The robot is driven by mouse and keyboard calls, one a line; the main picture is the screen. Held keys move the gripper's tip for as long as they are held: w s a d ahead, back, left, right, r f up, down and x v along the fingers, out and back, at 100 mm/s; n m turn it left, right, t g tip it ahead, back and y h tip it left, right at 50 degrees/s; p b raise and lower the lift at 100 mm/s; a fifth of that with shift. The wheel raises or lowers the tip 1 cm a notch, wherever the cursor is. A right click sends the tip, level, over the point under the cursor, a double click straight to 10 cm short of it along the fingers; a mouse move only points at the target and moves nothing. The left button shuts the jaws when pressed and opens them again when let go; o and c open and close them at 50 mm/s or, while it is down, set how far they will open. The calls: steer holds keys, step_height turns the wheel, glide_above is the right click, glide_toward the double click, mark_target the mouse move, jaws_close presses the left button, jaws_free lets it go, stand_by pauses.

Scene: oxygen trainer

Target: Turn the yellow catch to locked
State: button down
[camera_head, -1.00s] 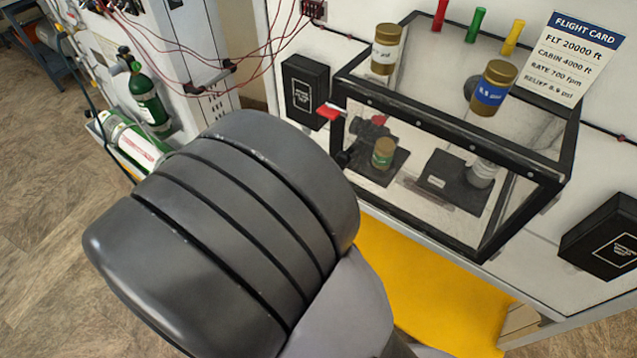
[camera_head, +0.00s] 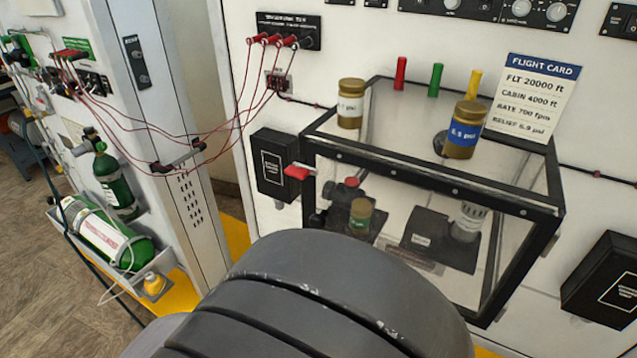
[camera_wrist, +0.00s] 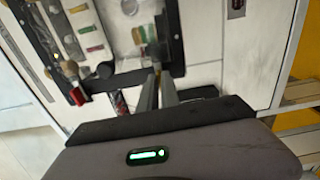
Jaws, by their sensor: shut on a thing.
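I cannot make out the yellow catch with certainty in either view. A clear box with a black frame (camera_head: 432,178) is mounted on the white panel; its frame also shows in the wrist view (camera_wrist: 174,40). A yellow peg (camera_head: 473,84) stands above the box beside a green and a red peg. In the wrist view my gripper (camera_wrist: 157,72) reaches to the lower edge of the frame. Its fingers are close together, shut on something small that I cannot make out. In the head view my dark arm hides the box's lower front and the gripper.
A red lever (camera_head: 298,171) sticks out at the box's left corner. Two brass-lidded jars, one gold (camera_head: 350,104) and one blue-banded (camera_head: 465,130), stand on the box. Black boxes (camera_head: 277,165) flank it. Red wires (camera_head: 232,125) and green cylinders (camera_head: 112,185) are at left.

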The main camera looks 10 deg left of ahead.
stand_by(0.4)
steer(key=c, duration=1.6)
jaws_free()
